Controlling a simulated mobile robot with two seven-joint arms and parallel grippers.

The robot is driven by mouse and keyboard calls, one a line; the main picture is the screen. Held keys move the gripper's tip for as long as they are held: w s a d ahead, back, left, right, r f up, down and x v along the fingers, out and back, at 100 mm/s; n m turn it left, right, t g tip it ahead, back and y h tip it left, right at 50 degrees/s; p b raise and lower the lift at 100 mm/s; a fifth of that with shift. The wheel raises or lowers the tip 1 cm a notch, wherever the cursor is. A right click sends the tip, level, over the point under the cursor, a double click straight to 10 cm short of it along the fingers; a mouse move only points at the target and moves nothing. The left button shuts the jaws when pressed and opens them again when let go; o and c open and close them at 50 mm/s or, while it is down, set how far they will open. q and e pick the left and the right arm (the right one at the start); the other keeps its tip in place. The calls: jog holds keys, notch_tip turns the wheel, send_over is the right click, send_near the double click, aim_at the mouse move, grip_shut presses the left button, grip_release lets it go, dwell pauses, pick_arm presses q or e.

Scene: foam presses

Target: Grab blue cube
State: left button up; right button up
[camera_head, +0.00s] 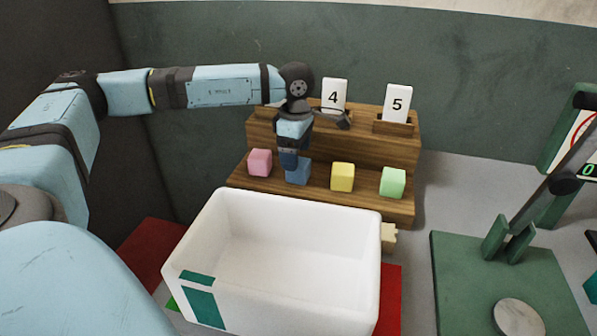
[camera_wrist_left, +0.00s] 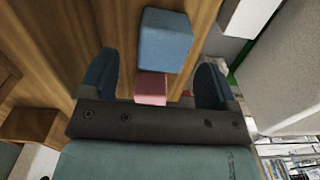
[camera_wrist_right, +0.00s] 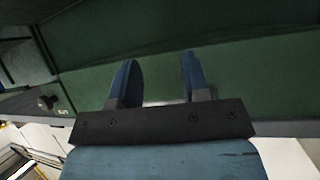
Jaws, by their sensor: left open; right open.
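The blue cube (camera_head: 299,173) sits on the lower step of a wooden stand (camera_head: 318,196), between a pink cube (camera_head: 260,162) and a yellow cube (camera_head: 342,177). My left gripper (camera_head: 291,163) points down at the blue cube and partly covers it. In the left wrist view the open fingers (camera_wrist_left: 157,80) lie to either side below the blue cube (camera_wrist_left: 166,40), with the pink cube (camera_wrist_left: 151,88) showing between them. Whether a finger touches the blue cube cannot be told. My right gripper shows only in its own wrist view (camera_wrist_right: 157,78), open and empty.
A green cube (camera_head: 393,182) sits at the stand's right end. Number cards 4 (camera_head: 334,94) and 5 (camera_head: 397,103) stand on the upper step. A large white bin (camera_head: 275,285) is in front of the stand. A green press (camera_head: 505,270) stands at the right.

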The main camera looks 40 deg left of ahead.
pick_arm(q)
jog(key=f, duration=0.5)
jog(key=shift+d+f+b, duration=0.1)
jog(key=shift+d+b, duration=0.2)
jog(key=shift+b, duration=0.1)
jog(key=c, duration=1)
